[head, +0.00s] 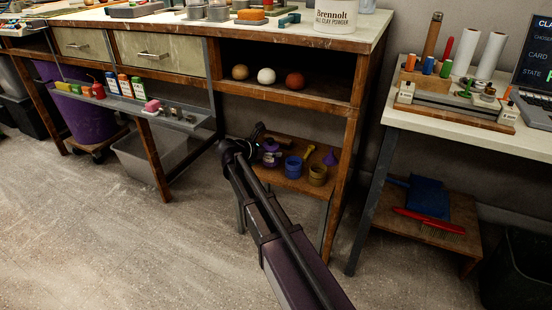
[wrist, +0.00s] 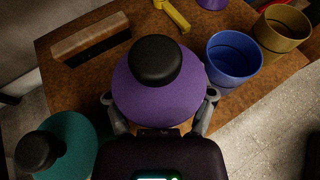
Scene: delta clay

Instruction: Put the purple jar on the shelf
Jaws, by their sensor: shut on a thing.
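The purple jar (wrist: 150,95), with a round black knob on top, fills the middle of the wrist view. My gripper (wrist: 160,97) is shut on it, with one finger at each side. The jar looks upright over the low wooden shelf (head: 312,186); whether it touches the board cannot be told. In the head view my gripper (head: 259,145) is at the left end of this low shelf, and my arm partly hides that spot. A higher open shelf (head: 330,90) is under the bench top, to the right of the drawers.
A teal jar (wrist: 65,145) with a black knob is at the lower left. A blue cup (wrist: 234,58), an olive cup (wrist: 283,28), a yellow tool (wrist: 172,14) and a wooden brush (wrist: 91,36) are around the purple jar. Three balls (head: 266,76) sit on the higher shelf.

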